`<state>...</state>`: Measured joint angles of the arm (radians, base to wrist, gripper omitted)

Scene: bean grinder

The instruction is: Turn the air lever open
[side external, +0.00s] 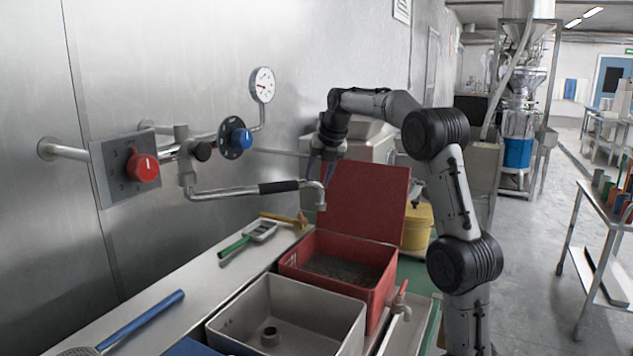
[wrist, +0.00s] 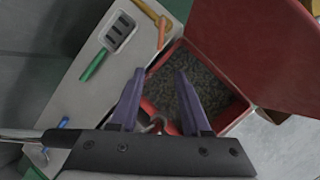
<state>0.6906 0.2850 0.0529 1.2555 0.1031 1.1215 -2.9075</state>
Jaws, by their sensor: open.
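My gripper (side external: 321,168) is open, with purple fingers pointing down above the red box; it also shows in the wrist view (wrist: 158,74). Nothing is held. A bent metal pipe arm with a black sleeve (side external: 279,187) reaches from the wall fitting to a down-turned end just below my gripper. Part of a curved metal end (wrist: 158,125) shows between the fingers in the wrist view. On the wall are a red knob (side external: 143,168) on a grey plate and a blue knob (side external: 240,138) below a gauge (side external: 262,85). I cannot tell which part is the air lever.
The red box (side external: 378,294) holds dark grains, its lid (side external: 366,203) raised behind. A grey bin (side external: 347,329) stands in front. A small red-handled tap (side external: 401,296) is at right.

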